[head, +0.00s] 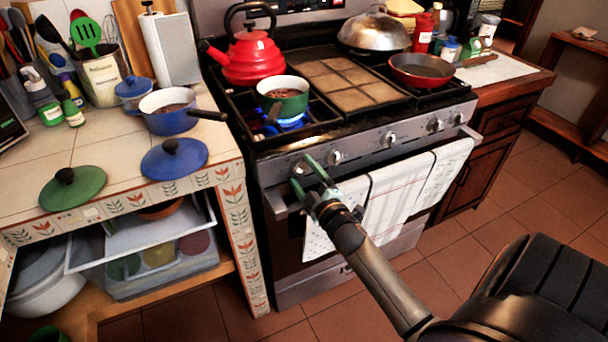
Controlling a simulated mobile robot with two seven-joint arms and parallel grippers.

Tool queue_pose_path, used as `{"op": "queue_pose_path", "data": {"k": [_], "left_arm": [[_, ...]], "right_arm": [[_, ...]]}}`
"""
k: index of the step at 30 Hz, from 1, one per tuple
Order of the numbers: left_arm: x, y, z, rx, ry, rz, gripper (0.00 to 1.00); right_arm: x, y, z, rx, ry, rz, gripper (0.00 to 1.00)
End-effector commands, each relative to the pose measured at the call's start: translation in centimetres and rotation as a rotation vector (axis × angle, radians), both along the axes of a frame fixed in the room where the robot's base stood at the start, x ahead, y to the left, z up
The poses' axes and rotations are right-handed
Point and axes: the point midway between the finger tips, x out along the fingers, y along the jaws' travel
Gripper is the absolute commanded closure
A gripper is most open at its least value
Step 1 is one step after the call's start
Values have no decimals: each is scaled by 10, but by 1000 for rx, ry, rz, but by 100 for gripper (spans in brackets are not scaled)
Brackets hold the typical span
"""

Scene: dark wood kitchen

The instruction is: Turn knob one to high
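The stove's front panel carries a row of silver knobs. The leftmost knob (301,167) is partly covered by my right gripper (303,171). Its two green fingers are spread apart, one on each side of the knob's face; I cannot tell whether they touch it. A second knob (334,157) sits just to the right. A blue flame (290,123) burns on the front left burner, under a small green pot (284,100). My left gripper is not in view.
A red kettle (250,57) stands on the back left burner and a red pan (421,69) at the right. White towels (395,192) hang from the oven handle, below and right of my gripper. A blue pot (172,121) sits on the left tiled counter, its handle pointing toward the stove.

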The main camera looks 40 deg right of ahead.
Motion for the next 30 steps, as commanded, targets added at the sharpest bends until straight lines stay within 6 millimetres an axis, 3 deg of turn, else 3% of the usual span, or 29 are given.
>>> {"op": "queue_pose_path", "data": {"k": [13,30], "left_arm": [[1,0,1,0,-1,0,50],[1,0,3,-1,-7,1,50]], "right_arm": [[-10,3,0,1,1,0,13],[-108,26,-1,2,2,-2,13]]}}
